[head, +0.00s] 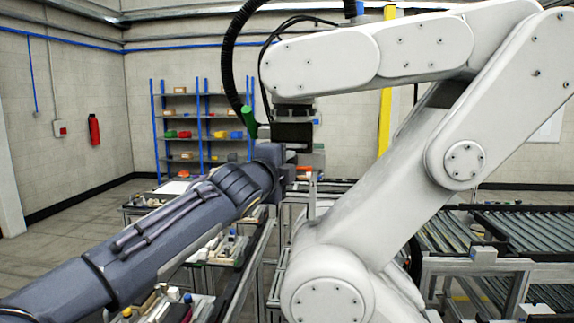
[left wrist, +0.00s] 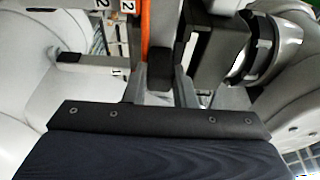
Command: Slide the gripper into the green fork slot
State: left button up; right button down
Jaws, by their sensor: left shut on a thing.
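My left gripper (head: 298,164) is at the end of the dark arm, just below the dark tool head (head: 294,133) of a white robot arm. In the left wrist view its two grey fingers (left wrist: 160,88) are shut on a black block (left wrist: 158,68). An orange strip (left wrist: 146,32) rises behind that block. I cannot make out a green fork slot in either view. A small green part (head: 249,117) shows beside the tool head, but I cannot tell what it is. My right gripper is not in view.
The large white robot arm (head: 372,215) fills the right side, close to my left arm. A roller conveyor (head: 475,240) stands behind it. Worktables with small parts stand below my arm, and a blue-framed shelf (head: 203,120) is at the back wall. Open floor (head: 65,240) is at left.

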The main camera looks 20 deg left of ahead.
pick_arm(q)
grip_shut()
jog(key=shift+r, duration=0.2)
jog(key=s+d+b, duration=0.2)
jog(key=s+b, duration=0.1)
jog(key=s, duration=0.5)
jog(key=shift+s, duration=0.2)
dwell(1.0)
jog(key=shift+r, duration=0.15)
